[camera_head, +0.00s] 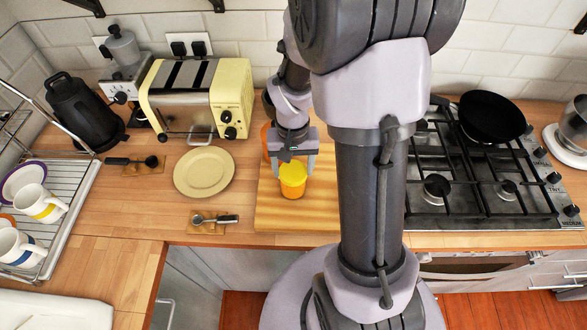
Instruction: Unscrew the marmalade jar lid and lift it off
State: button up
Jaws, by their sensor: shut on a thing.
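The marmalade jar (292,190) is orange and stands upright on a wooden board. Its yellow lid (293,174) faces up and sits on top of the jar. My gripper (292,164) is at the lid from above and behind, shut on it. The arm and gripper hide part of the lid's far side, and the exact finger contact is small in view. I cannot tell whether the lid is loosened.
The wooden board (270,215) lies under the jar, and an orange object (266,138) shows partly behind my gripper. A beige plate (204,171) and a yellow toaster (197,98) are to the left. The gas hob (470,205) is right.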

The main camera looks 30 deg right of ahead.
aim_at(293, 171)
jog(key=shift+r+n, duration=0.15)
jog(key=shift+n, duration=0.25)
jog(key=shift+r+p, duration=0.45)
jog(key=shift+r, duration=0.1)
jog(key=shift+r+p, duration=1.75)
jog(key=shift+r, duration=0.35)
jog(key=shift+f, duration=0.1)
